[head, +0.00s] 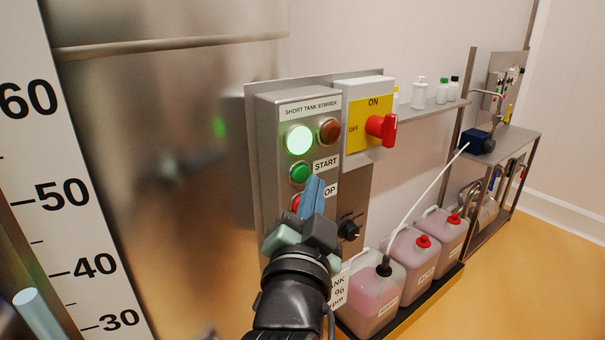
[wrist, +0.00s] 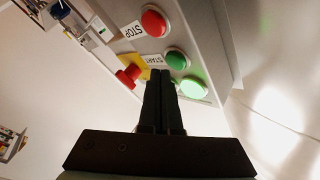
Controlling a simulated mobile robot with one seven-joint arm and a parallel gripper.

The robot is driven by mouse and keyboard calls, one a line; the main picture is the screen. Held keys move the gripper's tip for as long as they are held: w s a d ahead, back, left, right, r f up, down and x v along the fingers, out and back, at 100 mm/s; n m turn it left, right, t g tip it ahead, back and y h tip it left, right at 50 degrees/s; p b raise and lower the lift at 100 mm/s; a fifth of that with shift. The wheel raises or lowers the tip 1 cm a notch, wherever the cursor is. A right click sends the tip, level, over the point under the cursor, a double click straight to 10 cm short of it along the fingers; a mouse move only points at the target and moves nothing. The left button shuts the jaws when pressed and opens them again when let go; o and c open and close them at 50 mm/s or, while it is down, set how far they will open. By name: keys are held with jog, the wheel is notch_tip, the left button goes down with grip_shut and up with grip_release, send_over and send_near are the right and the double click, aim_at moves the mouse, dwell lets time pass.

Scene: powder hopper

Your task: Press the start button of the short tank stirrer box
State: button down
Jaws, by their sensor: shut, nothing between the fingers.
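The short tank stirrer box (head: 272,142) is a grey metal panel in the middle of the head view. Its green start button (head: 300,172) sits beside the START label, above the red stop button (head: 295,203), which is partly hidden by my gripper. A large green lamp (head: 299,140) is lit above the start button. My gripper (head: 316,184) is shut and empty, in front of the panel just below and right of the start button. In the wrist view the start button (wrist: 177,60) lies just beyond my fingertips (wrist: 160,73); I cannot tell whether they touch anything.
A red rotary switch (head: 381,128) on a yellow plate is right of the lamps, and a black knob (head: 348,230) is lower down. Pink-filled canisters (head: 370,298) stand at lower right. A metal tank with a number scale (head: 75,190) is at left.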

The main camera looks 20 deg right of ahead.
jog(key=shift+d, duration=0.1)
jog(key=s, duration=0.1)
jog(key=s+d, duration=0.1)
jog(key=s, duration=0.2)
jog(key=shift+s+d+p, duration=0.3)
jog(key=shift+s+p, duration=0.05)
dwell(0.6)
jog(key=s+a+r+n+t+y, duration=0.2)
jog(key=s+a+r+n+t, duration=0.1)
jog(key=r, duration=0.5)
jog(key=s+a+r+n+t+y, duration=0.3)
jog(key=a+r+n, duration=0.2)
jog(key=a+r, duration=0.2)
jog(key=s+a+r+n+t+y, duration=0.3)
jog(key=a+r, duration=0.3)
jog(key=r, duration=0.4)
jog(key=shift+s+r+n+t, duration=0.25)
jog(key=shift+s+n+t, duration=0.05)
jog(key=shift+s+n, duration=0.35)
jog(key=shift+w, duration=0.1)
